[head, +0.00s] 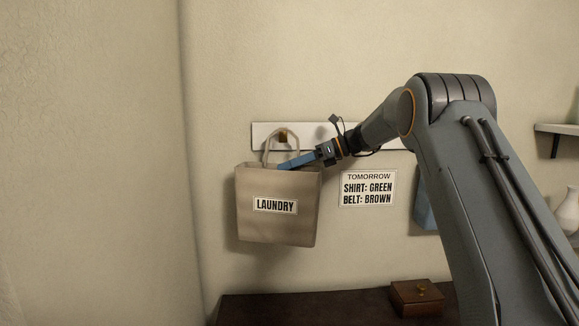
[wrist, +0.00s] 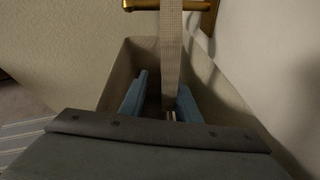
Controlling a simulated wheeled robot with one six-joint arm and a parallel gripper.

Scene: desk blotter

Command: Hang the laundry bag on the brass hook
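The beige laundry bag (head: 250,220), labelled LAUNDRY, is upright against the wall below the white rail. Its handle loop (head: 268,146) rises to the brass hook (head: 283,134) on the rail. In the wrist view the handle strap (wrist: 171,45) crosses the brass hook (wrist: 140,5); whether the hook bears the bag's weight I cannot tell. My gripper (head: 284,165) reaches in from the right at the bag's mouth. In the wrist view my gripper (wrist: 162,92) has its blue fingers apart, the strap between them, with a gap at the left finger.
A card reading TOMORROW (head: 368,188) is on the wall right of the bag. A blue item (head: 424,205) shows partly behind my arm. A wooden box (head: 416,297) stands on the dark surface (head: 300,308) below. A white vase (head: 567,205) and shelf (head: 555,129) are far right. The left wall is clear.

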